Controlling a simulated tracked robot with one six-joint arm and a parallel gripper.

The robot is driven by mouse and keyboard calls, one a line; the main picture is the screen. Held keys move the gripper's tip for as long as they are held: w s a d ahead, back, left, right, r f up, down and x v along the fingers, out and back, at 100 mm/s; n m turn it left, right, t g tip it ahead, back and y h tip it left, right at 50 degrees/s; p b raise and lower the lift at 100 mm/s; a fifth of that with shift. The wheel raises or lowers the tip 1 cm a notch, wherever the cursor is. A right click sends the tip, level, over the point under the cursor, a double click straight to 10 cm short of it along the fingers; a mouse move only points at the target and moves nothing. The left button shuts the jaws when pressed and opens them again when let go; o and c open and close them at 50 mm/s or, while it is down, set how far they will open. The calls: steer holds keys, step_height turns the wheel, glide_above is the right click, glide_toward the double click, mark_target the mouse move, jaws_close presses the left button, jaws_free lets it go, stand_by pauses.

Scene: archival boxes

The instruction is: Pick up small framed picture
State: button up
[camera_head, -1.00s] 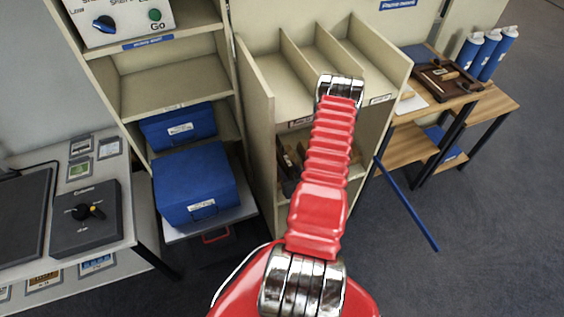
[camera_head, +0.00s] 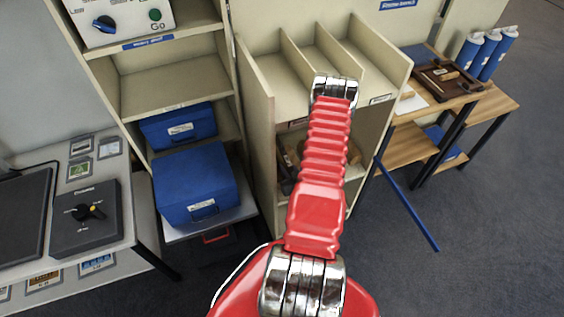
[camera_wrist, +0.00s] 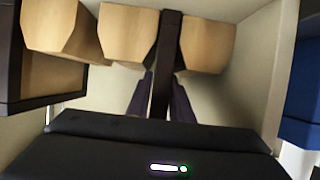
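The small framed picture appears to be the thin dark upright piece (camera_wrist: 166,60) in the wrist view, seen edge-on, so its face is hidden. My gripper (camera_wrist: 164,88) has its two dark fingers close together, one on each side of this piece, and they appear to press on it. In the head view my red arm reaches into the lower compartment of the beige shelf unit (camera_head: 258,120). My gripper and the picture are hidden there behind the arm.
Pale wooden blocks (camera_wrist: 127,34) stand on both sides of the piece. A dark-edged item (camera_wrist: 12,60) is at the left. Blue boxes (camera_head: 194,183) are left of the shelf unit. A blue bar (camera_head: 408,207) slants at right. Open floor lies right.

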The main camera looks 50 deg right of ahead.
mark_target(285, 154)
jaws_close()
steer(key=shift+r, duration=0.15)
steer(key=shift+s+r, duration=0.15)
steer(key=shift+r, duration=0.4)
step_height(285, 154, up, 6)
steer(key=shift+f, duration=0.15)
steer(key=s+a, duration=0.4)
steer(key=s, duration=0.5)
steer(key=s+a, duration=0.4)
steer(key=s, duration=0.5)
stand_by(0.3)
